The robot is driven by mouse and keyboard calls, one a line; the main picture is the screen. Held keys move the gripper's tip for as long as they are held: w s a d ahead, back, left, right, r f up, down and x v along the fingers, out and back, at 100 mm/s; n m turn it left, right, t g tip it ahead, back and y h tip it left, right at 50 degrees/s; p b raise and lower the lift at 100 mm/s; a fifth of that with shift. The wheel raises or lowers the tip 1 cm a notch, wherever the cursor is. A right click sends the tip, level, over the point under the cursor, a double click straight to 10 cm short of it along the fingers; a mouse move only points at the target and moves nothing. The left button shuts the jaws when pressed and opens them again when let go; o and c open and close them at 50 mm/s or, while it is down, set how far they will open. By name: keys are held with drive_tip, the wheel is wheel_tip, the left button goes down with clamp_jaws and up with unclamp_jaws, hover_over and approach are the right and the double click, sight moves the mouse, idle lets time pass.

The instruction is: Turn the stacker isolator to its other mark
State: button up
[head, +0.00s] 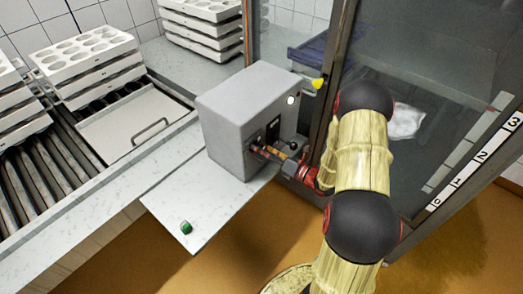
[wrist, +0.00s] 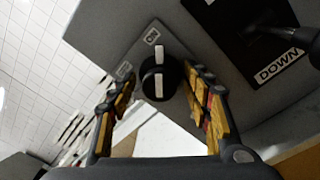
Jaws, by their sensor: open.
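The stacker isolator is a round black knob (wrist: 158,80) with a white bar, on the face of the grey control box (head: 228,108). My gripper (head: 262,152) is at the box face in the head view. In the wrist view its open fingers (wrist: 160,88) stand on either side of the knob; I cannot tell whether they touch it.
A black panel with a dark lever and a DOWN label (wrist: 280,67) lies right of the knob. A green object (head: 186,228) lies on the ledge below the box. White mould stacks (head: 85,65) stand on rollers at left. A dark-framed clear panel (head: 440,90) rises at right.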

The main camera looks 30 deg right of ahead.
drive_tip(key=shift+c, duration=0.8)
drive_tip(key=shift+r, duration=0.1)
drive_tip(key=c, duration=1)
